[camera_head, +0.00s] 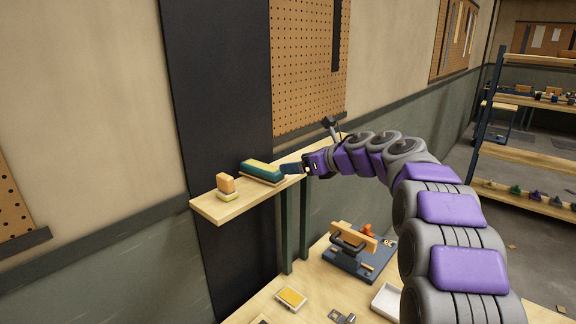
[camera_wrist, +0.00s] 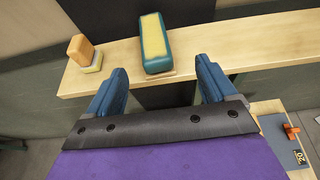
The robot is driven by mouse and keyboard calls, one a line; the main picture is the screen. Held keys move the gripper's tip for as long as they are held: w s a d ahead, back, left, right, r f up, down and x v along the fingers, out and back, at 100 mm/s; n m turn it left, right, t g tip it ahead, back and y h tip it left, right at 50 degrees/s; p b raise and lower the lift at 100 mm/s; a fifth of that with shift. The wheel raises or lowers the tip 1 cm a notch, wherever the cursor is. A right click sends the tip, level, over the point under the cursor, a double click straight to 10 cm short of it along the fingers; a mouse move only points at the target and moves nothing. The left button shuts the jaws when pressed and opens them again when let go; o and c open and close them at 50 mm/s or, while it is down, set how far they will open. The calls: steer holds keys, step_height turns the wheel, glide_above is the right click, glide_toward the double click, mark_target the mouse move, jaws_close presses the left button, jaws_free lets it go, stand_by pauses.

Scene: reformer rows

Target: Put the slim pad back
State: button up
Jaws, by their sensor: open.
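A long narrow teal pad with a yellow top (camera_head: 262,170) lies on the wooden wall shelf (camera_head: 215,207); its slim shape fits the slim pad, though no label shows. It also shows in the wrist view (camera_wrist: 154,42), with a thin light base at its near end. My gripper (camera_head: 290,168) is at the right end of this pad. In the wrist view my gripper (camera_wrist: 161,75) has its two blue fingers spread wide. The pad is just beyond and between the fingertips, and nothing is held.
An orange block on a pale yellow-and-white pad (camera_head: 227,188) stands left on the shelf. Below, the bench holds a yellow pad (camera_head: 291,298), a blue fixture with a wooden handle (camera_head: 355,250) and a white tray (camera_head: 387,301). A pegboard (camera_head: 310,70) hangs above the shelf.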

steer(key=s+d+r+m+t+h, duration=0.1)
steer(key=d+r+m+t+h, duration=0.1)
steer(key=d+r+m+t, duration=0.35)
steer(key=d+r+m+t+h, duration=0.2)
steer(key=r+m, duration=0.4)
steer(key=m, duration=0.3)
steer(key=s+d+f+m+g+h, duration=0.1)
steer(key=s+d+f+m+h, duration=0.4)
steer(key=s+d+m+h, duration=0.55)
steer(key=s+d+f+m+g, duration=0.2)
steer(key=s+f+m+g, duration=0.3)
steer(key=s+f+m, duration=0.4)
steer(key=s+d+f+m+g, duration=0.2)
steer(key=s+f+m+g, duration=0.3)
steer(key=s+f, duration=0.6)
steer(key=s+a+f+m+g+y, duration=0.1)
steer(key=s+a+f+m+g, duration=0.1)
steer(key=s, duration=0.6)
steer(key=s+a+f+m+g+y, duration=0.1)
steer(key=s+a+f+m+g, duration=0.1)
steer(key=s, duration=0.6)
steer(key=s+a+f+m+g+y, duration=0.1)
steer(key=s+a+f+m+g, duration=0.1)
steer(key=s, duration=0.6)
steer(key=shift+s+a+f+m+g+y, duration=0.3)
steer(key=shift+a+f+m, duration=0.5)
steer(key=shift+a, duration=0.4)
